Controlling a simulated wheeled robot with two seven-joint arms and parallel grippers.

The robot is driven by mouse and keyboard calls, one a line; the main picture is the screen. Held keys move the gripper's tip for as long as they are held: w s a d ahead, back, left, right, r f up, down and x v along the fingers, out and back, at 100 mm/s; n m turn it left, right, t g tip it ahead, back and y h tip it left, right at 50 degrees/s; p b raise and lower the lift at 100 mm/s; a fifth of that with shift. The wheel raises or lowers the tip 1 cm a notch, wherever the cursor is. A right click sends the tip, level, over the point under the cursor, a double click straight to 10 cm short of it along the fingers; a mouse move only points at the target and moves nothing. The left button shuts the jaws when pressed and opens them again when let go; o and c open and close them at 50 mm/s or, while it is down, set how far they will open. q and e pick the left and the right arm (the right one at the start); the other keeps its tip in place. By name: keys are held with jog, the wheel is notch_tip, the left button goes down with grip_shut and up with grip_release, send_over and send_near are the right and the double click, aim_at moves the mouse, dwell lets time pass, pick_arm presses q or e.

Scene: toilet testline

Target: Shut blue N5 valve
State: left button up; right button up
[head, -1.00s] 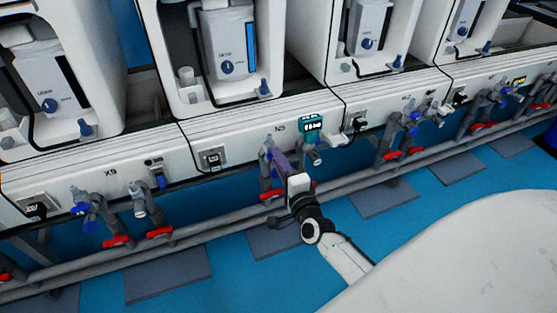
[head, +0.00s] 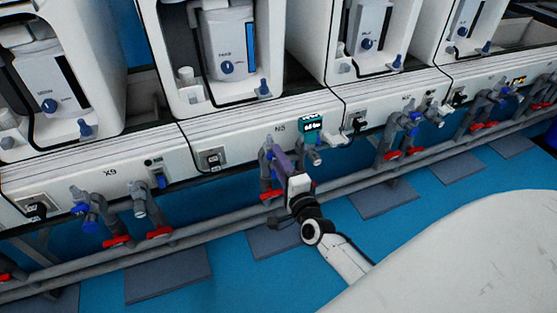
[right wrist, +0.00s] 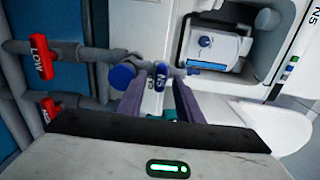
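In the head view my right gripper (head: 278,150) is at the pipes below the N5 label (head: 280,128) and hides much of the valve there. My left gripper is not in view.
A round blue knob (right wrist: 122,76) sits just left of the fingers in the right wrist view. Red LOW handles (right wrist: 40,60) are farther left. Grey pipes (head: 215,222) run along the panel's front.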

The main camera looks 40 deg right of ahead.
pick_arm(q)
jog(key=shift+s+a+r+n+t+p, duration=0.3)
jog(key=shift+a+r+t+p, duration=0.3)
jog(key=shift+p, duration=0.45)
pick_arm(e)
jog(key=v, duration=1)
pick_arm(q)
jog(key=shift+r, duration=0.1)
pick_arm(e)
jog(key=shift+s, duration=0.1)
